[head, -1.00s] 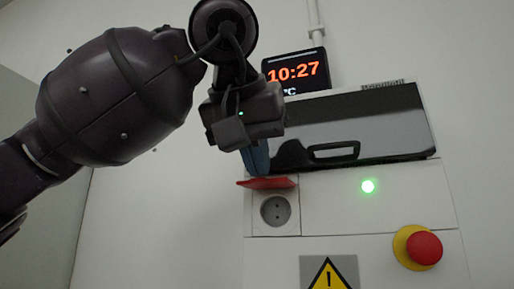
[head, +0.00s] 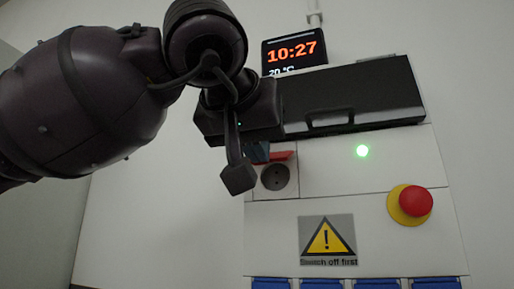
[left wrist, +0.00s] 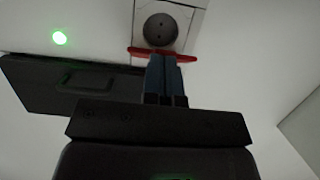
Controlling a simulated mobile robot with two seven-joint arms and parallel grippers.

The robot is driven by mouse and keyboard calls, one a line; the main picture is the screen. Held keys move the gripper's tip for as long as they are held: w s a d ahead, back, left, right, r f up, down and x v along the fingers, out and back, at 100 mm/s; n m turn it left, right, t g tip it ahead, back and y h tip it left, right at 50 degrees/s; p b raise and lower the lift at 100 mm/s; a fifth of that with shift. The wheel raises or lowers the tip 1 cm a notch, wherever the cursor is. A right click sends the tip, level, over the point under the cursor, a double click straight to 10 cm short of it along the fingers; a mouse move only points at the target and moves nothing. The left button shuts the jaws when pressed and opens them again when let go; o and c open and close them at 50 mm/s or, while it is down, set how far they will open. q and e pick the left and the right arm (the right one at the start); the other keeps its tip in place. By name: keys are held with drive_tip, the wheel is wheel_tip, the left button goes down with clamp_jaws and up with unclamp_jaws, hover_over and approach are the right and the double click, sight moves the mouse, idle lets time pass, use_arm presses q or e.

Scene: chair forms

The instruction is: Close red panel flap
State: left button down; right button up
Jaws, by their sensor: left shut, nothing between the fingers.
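In the left wrist view the red flap (left wrist: 185,56) lies right at the tips of my left gripper (left wrist: 164,58). My left gripper (head: 258,152) is shut and empty, with its blue fingers at the flap; in the head view the wrist camera arm partly hides them. I cannot tell whether the tips touch the flap. My right gripper is not in view.
A black cover (head: 350,95) with a handle sits above, beside a green light (head: 362,151). A red emergency button (head: 415,200) on yellow, a warning sign (head: 327,239) and several blue sockets (head: 380,284) are lower. A clock (head: 294,52) hangs above.

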sight(278, 214)
use_arm(q)
drive_tip(key=shift+t, duration=0.8)
drive_tip(key=w+f, duration=0.1)
drive_tip(key=f, duration=0.1)
drive_tip(key=w+d+f+b, duration=0.1)
drive_tip(key=w+f, duration=0.1)
drive_tip(key=w+f+b, duration=0.1)
drive_tip(key=f, duration=0.1)
drive_tip(key=shift+w+d+f, duration=0.35)
drive_tip(key=shift+w, duration=0.05)
drive_tip(key=shift+f+x, duration=0.25)
drive_tip(key=shift+x, duration=0.85)
use_arm(e)
drive_tip(key=shift+s+f, duration=0.15)
drive_tip(key=shift+f, duration=1.65)
drive_tip(key=shift+s+f, duration=0.1)
drive_tip(key=shift+s, duration=0.1)
use_arm(q)
drive_tip(key=shift+s, duration=0.1)
use_arm(e)
drive_tip(key=shift+s+d+f, duration=0.1)
drive_tip(key=shift+s+f, duration=0.25)
drive_tip(key=shift+s, duration=0.1)
use_arm(q)
drive_tip(key=shift+s, duration=0.1)
